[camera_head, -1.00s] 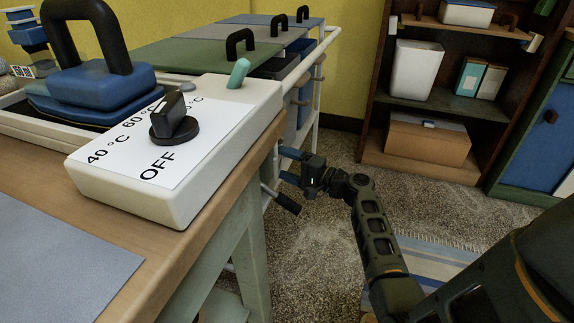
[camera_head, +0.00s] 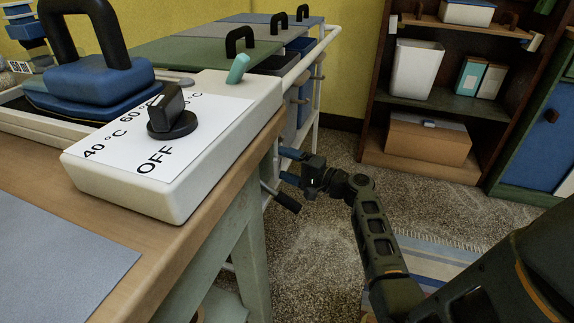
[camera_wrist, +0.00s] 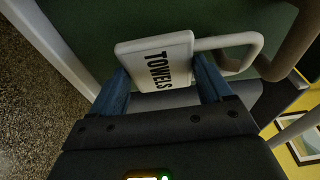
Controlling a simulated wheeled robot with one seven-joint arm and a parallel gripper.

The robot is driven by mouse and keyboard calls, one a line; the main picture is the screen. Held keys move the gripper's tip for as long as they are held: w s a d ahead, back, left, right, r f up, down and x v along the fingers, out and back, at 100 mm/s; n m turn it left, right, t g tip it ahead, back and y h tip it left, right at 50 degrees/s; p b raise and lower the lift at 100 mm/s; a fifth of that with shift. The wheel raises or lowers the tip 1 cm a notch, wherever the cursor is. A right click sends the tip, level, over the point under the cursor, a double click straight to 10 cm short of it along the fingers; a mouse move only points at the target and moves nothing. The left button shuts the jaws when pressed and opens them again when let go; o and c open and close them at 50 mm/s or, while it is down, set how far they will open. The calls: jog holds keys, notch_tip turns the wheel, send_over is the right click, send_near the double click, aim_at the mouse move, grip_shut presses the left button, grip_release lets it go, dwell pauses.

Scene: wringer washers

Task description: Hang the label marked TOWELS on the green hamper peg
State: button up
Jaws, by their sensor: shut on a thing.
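The white label marked TOWELS (camera_wrist: 158,62) is between the blue fingers of my gripper (camera_wrist: 160,75) in the wrist view, which is shut on it. Its white loop (camera_wrist: 228,41) extends right, close to a grey-brown peg (camera_wrist: 290,45). I cannot tell whether the loop is around the peg or only beside it. A dark green surface (camera_wrist: 90,30), apparently the green hamper, lies behind the label. In the head view my gripper (camera_head: 284,166) is low beside the white-railed cart; the label and the peg at it are hidden behind the bench edge.
A wooden bench (camera_head: 215,190) with a white control box (camera_head: 130,195) stands at the left. The cart's white rail (camera_head: 325,45) runs near my gripper. A dark shelf (camera_head: 440,105) with boxes stands at the back right. Speckled floor (camera_head: 310,240) is open between.

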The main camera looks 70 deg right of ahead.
jog(key=shift+f+b, duration=1)
jog(key=shift+f, duration=0.15)
dwell(0.5)
jog(key=o, duration=1)
jog(key=shift+c, duration=0.2)
jog(key=shift+s, duration=0.15)
jog(key=s+a+p, duration=0.1)
jog(key=s, duration=0.6)
jog(key=shift+s+p, duration=0.25)
jog(key=shift+p, duration=0.05)
